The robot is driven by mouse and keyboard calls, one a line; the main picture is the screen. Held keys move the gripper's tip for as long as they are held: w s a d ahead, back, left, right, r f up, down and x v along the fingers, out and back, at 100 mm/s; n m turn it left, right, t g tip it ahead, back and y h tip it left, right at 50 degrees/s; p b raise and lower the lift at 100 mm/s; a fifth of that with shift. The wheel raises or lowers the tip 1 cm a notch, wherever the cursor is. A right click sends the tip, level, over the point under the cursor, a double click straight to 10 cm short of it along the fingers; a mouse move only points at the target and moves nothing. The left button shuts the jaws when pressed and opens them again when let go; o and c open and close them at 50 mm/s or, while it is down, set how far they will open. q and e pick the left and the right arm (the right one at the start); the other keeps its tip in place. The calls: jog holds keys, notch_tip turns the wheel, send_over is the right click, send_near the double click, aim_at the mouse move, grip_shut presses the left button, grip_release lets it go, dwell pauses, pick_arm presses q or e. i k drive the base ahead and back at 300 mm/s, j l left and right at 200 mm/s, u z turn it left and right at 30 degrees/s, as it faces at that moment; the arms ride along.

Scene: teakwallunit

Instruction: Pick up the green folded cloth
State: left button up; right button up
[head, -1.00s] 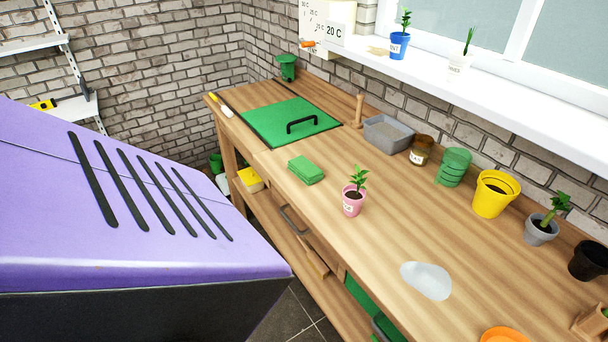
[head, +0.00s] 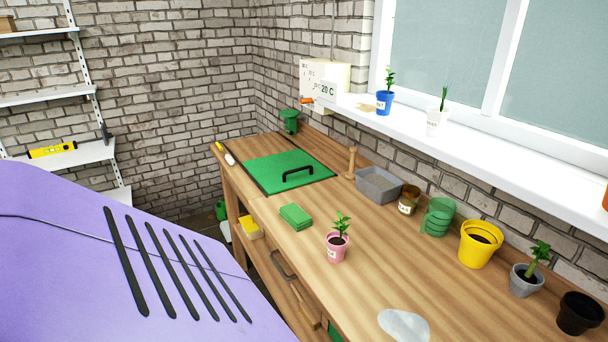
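The green folded cloth (head: 296,217) lies flat on the wooden workbench (head: 375,272), near its front edge. It sits between the green panel with a black handle and a pink pot with a small plant. Nothing touches or covers it. Neither of my grippers shows in the head view.
The green panel (head: 290,171) lies behind the cloth. The pink pot (head: 337,248) stands close to its right. A grey tray (head: 378,186), a brown jar (head: 409,200), a green pot (head: 438,217) and a yellow pot (head: 480,245) line the wall side.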

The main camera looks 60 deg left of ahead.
aim_at(299, 219)
jog(key=l+u, duration=0.1)
jog(key=u, duration=0.3)
jog(key=l+u, duration=0.1)
jog(key=u, duration=0.25)
jog(key=l+u, duration=0.1)
jog(key=u, duration=0.3)
